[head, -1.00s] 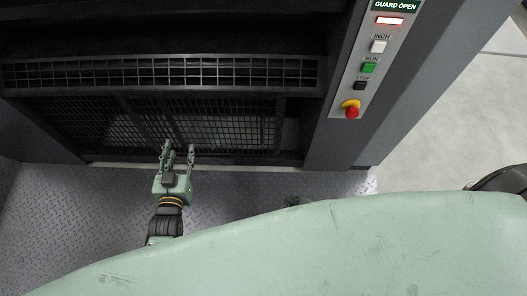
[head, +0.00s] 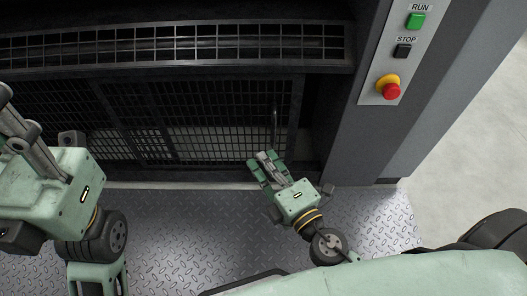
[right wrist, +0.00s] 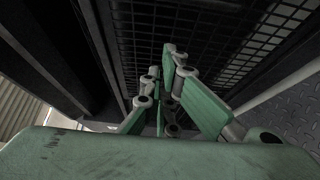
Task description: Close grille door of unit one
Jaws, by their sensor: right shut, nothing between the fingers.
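The grille door (head: 215,110), a dark mesh panel in a frame, is low on the unit in the head view. A thin upright handle (head: 275,125) is near its right edge. A dark gap lies right of the door; how far it stands open is hard to tell. My right gripper (head: 263,160) is shut and empty, just below the handle, at the door's lower right; contact cannot be told. In the right wrist view its fingers (right wrist: 170,75) are together before the mesh (right wrist: 190,35). My left gripper (head: 12,125) is at the left edge, its fingertips partly cut off.
A control panel on the grey post (head: 345,130) at right carries a green RUN button (head: 415,20), a black STOP button (head: 402,51) and a red emergency knob (head: 391,91). A fixed grille strip (head: 180,42) runs above. Diamond-plate floor (head: 180,235) is clear between my grippers.

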